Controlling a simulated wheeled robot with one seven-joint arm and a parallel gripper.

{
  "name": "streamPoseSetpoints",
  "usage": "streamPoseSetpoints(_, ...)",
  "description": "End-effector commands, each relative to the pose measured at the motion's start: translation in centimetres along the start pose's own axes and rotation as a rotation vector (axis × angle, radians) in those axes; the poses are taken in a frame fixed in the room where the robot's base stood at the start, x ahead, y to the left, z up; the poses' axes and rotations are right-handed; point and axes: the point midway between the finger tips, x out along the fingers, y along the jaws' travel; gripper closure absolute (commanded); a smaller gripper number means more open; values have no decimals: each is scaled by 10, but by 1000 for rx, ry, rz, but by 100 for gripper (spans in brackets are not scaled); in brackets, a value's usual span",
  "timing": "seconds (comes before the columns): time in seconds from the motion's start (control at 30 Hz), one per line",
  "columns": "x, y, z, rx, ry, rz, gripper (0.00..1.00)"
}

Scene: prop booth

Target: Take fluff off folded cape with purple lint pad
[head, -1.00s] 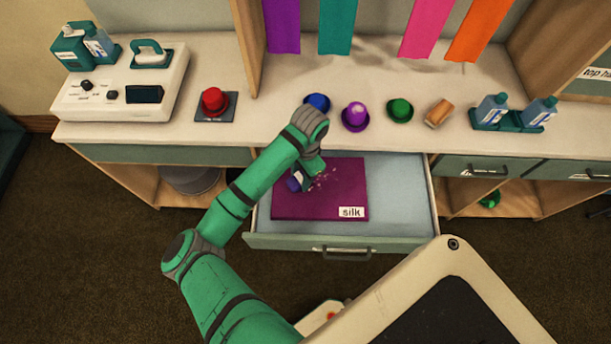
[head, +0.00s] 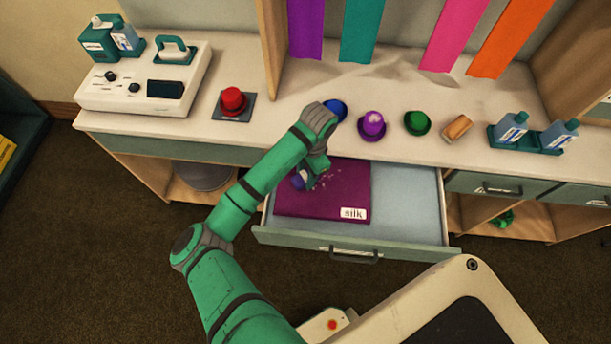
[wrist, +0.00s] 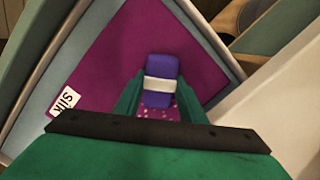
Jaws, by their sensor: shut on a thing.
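The folded cape (head: 330,205) is a flat purple cloth with a "silk" label, lying in the open drawer (head: 405,200). Pale fluff (head: 330,177) dots its upper part. My gripper (head: 308,176) is over the cape's upper left part, shut on the purple lint pad (head: 298,181). In the wrist view the lint pad (wrist: 160,82) is purple with a white band, held between the two green fingers, with the cape (wrist: 165,40) behind it. Some fluff (wrist: 155,112) shows between the fingers. I cannot tell whether the pad touches the cloth.
A white machine (head: 145,85) stands at the left. The drawer's right side is bare.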

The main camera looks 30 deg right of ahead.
Motion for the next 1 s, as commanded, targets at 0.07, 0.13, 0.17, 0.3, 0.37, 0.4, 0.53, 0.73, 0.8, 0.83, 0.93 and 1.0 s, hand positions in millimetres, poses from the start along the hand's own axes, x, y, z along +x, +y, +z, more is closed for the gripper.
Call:
streamPoseSetpoints(0.07,1,7,-8,7,4,6,84)
streamPoseSetpoints(0.13,0,11,-13,9,4,6,84)
streamPoseSetpoints(0.17,0,13,-15,9,5,7,84)
streamPoseSetpoints(0.3,-2,19,-24,10,6,7,84)
streamPoseSetpoints(0.37,-4,21,-27,9,7,6,84)
streamPoseSetpoints(0.4,-4,22,-28,9,7,6,84)
streamPoseSetpoints(0.53,-5,24,-31,9,8,5,84)
streamPoseSetpoints(0.73,-6,30,-39,11,8,5,84)
streamPoseSetpoints(0.8,-6,34,-44,11,8,5,84)
streamPoseSetpoints(0.83,-6,35,-45,10,7,5,84)
streamPoseSetpoints(0.93,-7,39,-51,9,7,4,84)
streamPoseSetpoints(1.0,-7,42,-56,10,8,4,84)
